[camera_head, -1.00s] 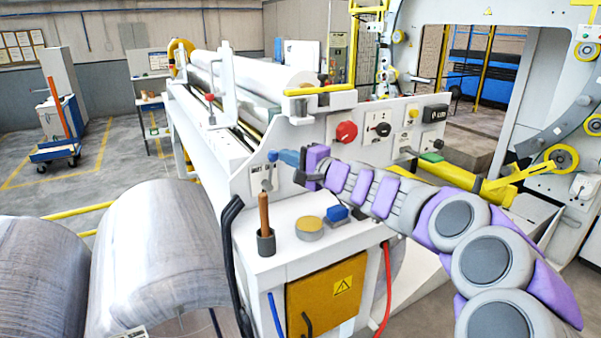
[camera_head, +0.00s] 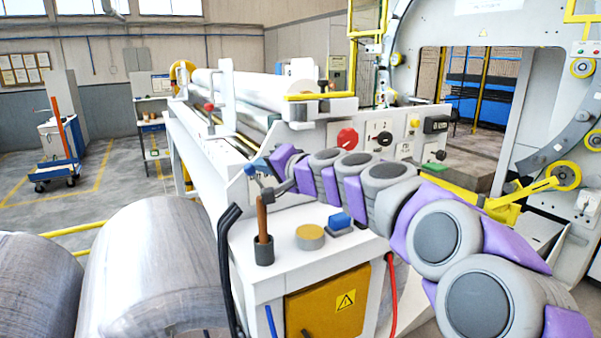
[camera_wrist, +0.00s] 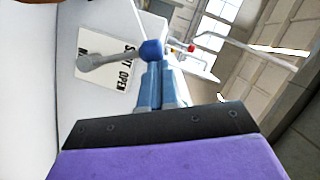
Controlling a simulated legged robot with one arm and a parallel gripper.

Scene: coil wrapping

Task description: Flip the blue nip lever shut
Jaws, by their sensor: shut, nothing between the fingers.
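The nip lever is a thin grey arm with a round blue knob (camera_wrist: 152,50), on a white panel of the machine. In the wrist view, its label plate (camera_wrist: 110,62) reads partly "SHUT OPEN". The lever stands near upright to the lettering, leaning a little to the SHUT side. In the head view the knob (camera_head: 250,171) is left of and above the pivot. My gripper (camera_head: 262,163) is shut and empty. Its blue fingertips (camera_wrist: 156,70) are right at the knob and seem to touch it, not grip it.
A holder with a wooden-handled tool (camera_head: 263,249), a round yellow-topped tin (camera_head: 310,237) and a blue block (camera_head: 340,220) stand on the ledge below. A red knob (camera_head: 347,139) and other controls are on the panel. Large metal coils (camera_head: 150,262) lie at left.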

